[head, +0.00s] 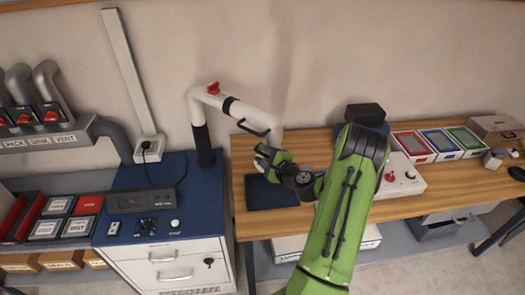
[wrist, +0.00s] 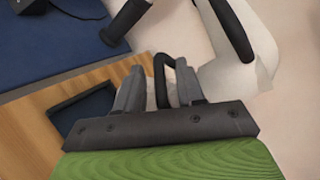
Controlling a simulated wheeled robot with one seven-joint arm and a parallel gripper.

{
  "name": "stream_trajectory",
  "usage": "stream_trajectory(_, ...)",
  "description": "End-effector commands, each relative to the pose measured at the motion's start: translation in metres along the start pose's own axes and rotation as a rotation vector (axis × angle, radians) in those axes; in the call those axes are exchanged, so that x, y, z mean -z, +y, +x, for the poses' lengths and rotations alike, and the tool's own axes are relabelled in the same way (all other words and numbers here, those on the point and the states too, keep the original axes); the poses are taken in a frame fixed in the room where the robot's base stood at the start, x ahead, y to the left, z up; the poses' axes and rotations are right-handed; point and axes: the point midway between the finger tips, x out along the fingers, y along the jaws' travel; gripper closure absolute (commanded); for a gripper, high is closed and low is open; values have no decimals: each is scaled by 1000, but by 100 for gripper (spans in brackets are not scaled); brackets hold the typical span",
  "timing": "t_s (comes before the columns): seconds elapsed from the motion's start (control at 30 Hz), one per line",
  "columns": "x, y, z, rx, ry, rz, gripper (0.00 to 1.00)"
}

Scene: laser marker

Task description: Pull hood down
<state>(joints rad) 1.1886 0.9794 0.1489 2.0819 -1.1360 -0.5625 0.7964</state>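The hood is a white jointed extraction arm (head: 240,108) with a red knob, rising from a black post (head: 203,145) on the blue cabinet top. A thin black handle (head: 252,130) hangs from its right section. My gripper (head: 264,157) is just below the handle, near the hood's right end. In the wrist view, my gripper (wrist: 158,85) has its two grey fingers apart. The black handle (wrist: 164,68) shows between them, with small gaps at the sides; I cannot tell whether it touches. The hood's white body (wrist: 262,40) is at the upper right.
Below my gripper is a wooden table (head: 415,211) with a dark blue mat (head: 268,193). Red, blue and green trays (head: 440,142) and a white control box (head: 402,178) stand to the right. The blue cabinet top (head: 185,220) is at left, with a dark control panel.

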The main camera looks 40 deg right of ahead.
Motion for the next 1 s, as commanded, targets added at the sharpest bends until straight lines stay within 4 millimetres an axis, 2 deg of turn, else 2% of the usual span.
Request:
stream_trajectory(0.1,0,0,7,1,0,-1,62)
stream_trajectory(0.3,0,0,7,1,1,-1,62)
stream_trajectory(0.57,0,1,7,0,0,-1,100)
stream_trajectory(0.87,0,1,7,-1,0,-1,100)
stream_trajectory(1.0,5,8,8,-2,1,0,100)
